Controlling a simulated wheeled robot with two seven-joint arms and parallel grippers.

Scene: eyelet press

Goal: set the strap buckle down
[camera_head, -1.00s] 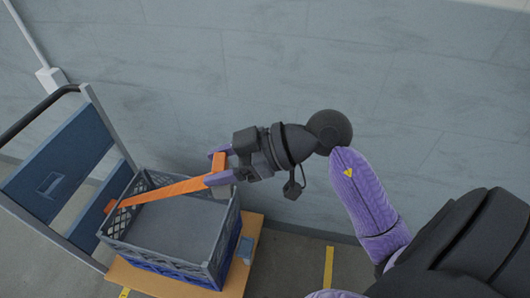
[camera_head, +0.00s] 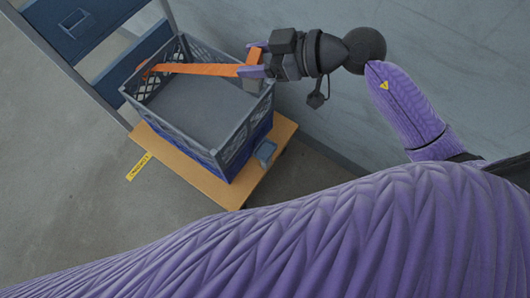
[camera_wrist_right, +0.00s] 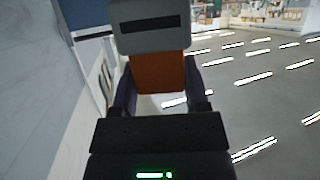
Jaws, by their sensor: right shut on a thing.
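My right gripper (camera_head: 254,61) is above the back right part of the grey and blue crate (camera_head: 172,122). It is shut on the orange end of the strap buckle, which also shows between the fingers in the right wrist view (camera_wrist_right: 160,73). The buckle's grey body (camera_wrist_right: 150,25) with a dark slot extends beyond the fingertips. An orange strap (camera_head: 200,69) runs from the crate's left rim across its top to the gripper. The buckle looks held clear of the crate, but the exact gap cannot be told. My left gripper is not in view.
The crate stands on a wooden platform (camera_head: 225,190) with a small blue-grey fitting (camera_head: 265,151) at its right edge. A blue panel (camera_head: 85,22) stands at the upper left. A grey wall (camera_head: 450,75) is behind. My purple arm covers the lower picture.

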